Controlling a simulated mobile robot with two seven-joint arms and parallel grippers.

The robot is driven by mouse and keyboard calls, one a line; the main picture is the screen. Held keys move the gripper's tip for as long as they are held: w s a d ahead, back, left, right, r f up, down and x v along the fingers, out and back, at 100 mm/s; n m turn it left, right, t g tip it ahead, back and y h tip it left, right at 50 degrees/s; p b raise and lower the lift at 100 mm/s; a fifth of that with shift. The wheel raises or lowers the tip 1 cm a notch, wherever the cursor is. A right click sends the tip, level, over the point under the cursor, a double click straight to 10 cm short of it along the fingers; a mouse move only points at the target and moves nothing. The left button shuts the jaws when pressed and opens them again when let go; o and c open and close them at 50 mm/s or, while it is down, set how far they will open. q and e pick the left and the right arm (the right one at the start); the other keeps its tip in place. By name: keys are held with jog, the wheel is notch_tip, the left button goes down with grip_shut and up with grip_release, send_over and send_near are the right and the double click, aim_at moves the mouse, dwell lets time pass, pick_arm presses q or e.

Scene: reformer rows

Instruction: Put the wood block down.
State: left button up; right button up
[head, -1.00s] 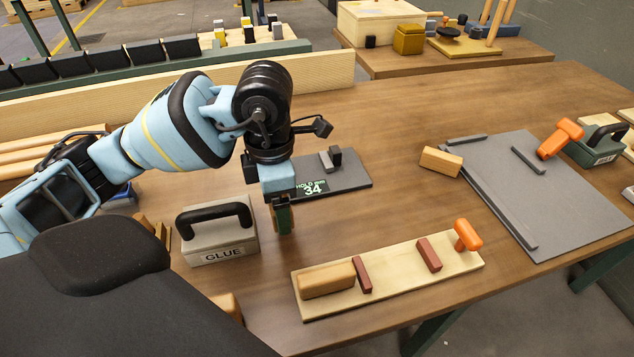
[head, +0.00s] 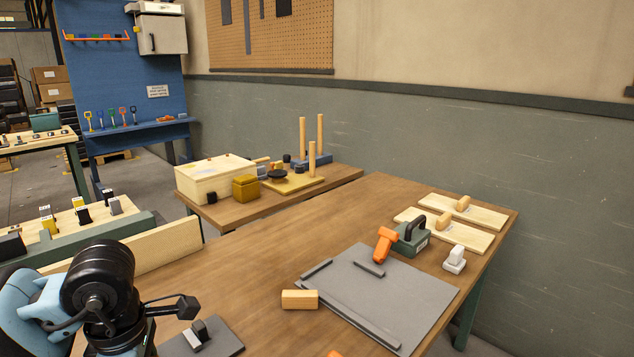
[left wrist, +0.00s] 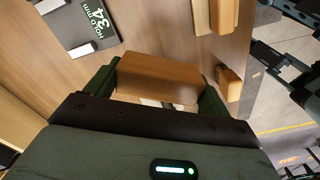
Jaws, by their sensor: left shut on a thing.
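The wood block (left wrist: 158,77) is orange-brown and sits between the two green fingers of my left gripper (left wrist: 158,88) in the left wrist view. The gripper is shut on it. The brown bench top (left wrist: 155,25) shows behind the block; I cannot tell whether they touch. In the head view my left wrist is at the lower left, and its fingers and the held block are out of the frame. My right gripper is in neither view.
A dark plate marked 34 (left wrist: 88,22) lies on the bench near the gripper. Other wood pieces (left wrist: 229,84) are at the right of the wrist view. In the head view, another wood block (head: 299,299) lies beside a grey board (head: 385,290). The bench middle (head: 270,240) is clear.

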pick_arm(q)
jog(key=m, duration=0.1)
jog(key=d+m+p, duration=0.1)
jog(key=m, duration=0.3)
jog(key=shift+s+d+r, duration=0.2)
jog(key=shift+s+d, duration=0.1)
jog(key=shift+s, duration=0.1)
jog(key=s+d+m+p, duration=0.1)
jog(key=m, duration=0.4)
jog(key=s+d+m+p, duration=0.1)
jog(key=m+p, duration=0.1)
jog(key=m, duration=0.4)
jog(key=s+d+m+p, duration=0.1)
jog(key=m, duration=0.5)
jog(key=shift+s+d+r, duration=0.1)
jog(key=shift+d+r, duration=0.1)
jog(key=shift+d, duration=0.1)
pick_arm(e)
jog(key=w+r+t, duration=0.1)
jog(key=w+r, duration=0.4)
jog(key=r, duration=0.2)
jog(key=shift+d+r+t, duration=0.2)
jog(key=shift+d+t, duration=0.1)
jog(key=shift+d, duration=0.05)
pick_arm(q)
jog(key=shift+a, duration=0.1)
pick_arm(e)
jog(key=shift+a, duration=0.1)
